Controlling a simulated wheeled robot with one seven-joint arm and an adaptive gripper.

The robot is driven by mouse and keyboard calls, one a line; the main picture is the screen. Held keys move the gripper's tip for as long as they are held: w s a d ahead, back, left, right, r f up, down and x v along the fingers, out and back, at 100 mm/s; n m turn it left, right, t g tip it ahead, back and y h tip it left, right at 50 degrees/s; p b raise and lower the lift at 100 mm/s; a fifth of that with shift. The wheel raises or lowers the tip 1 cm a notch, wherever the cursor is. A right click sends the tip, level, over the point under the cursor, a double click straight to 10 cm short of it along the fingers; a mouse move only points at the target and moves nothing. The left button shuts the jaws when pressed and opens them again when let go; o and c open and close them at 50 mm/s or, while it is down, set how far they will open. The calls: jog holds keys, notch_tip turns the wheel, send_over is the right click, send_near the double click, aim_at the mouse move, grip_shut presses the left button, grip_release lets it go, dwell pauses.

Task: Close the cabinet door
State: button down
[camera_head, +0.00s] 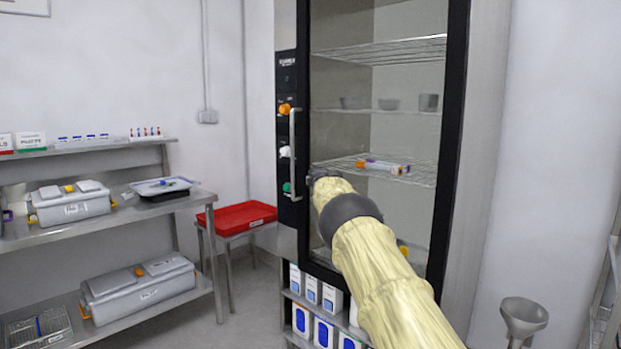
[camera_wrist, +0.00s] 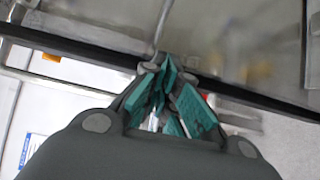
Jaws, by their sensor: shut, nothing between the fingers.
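The cabinet door (camera_head: 456,130) is a tall glass panel in a black frame, with a pale vertical handle (camera_head: 292,150) on its left side. It looks shut or nearly shut; I cannot tell whether a small gap remains. My gripper (camera_head: 316,177) is at the door's left edge, just right of the handle's lower end, partly hidden by my arm. In the wrist view my gripper's teal fingers (camera_wrist: 170,82) are together and empty. They are at the black frame (camera_wrist: 80,46), close to or touching it; contact is unclear.
Wire shelves inside hold beakers (camera_head: 390,103) and orange-capped tubes (camera_head: 383,166). White-and-blue boxes (camera_head: 327,300) stand below the cabinet. A red tray (camera_head: 236,217) lies on a small table at left, beside a steel bench (camera_head: 120,221).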

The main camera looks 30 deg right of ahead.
jog(key=s+a+b, duration=0.5)
jog(key=s+a, duration=0.2)
jog(key=s, duration=0.3)
jog(key=shift+s+a, duration=0.3)
jog(key=shift+a, duration=0.1)
dwell(0.3)
jog(key=shift+f, duration=0.2)
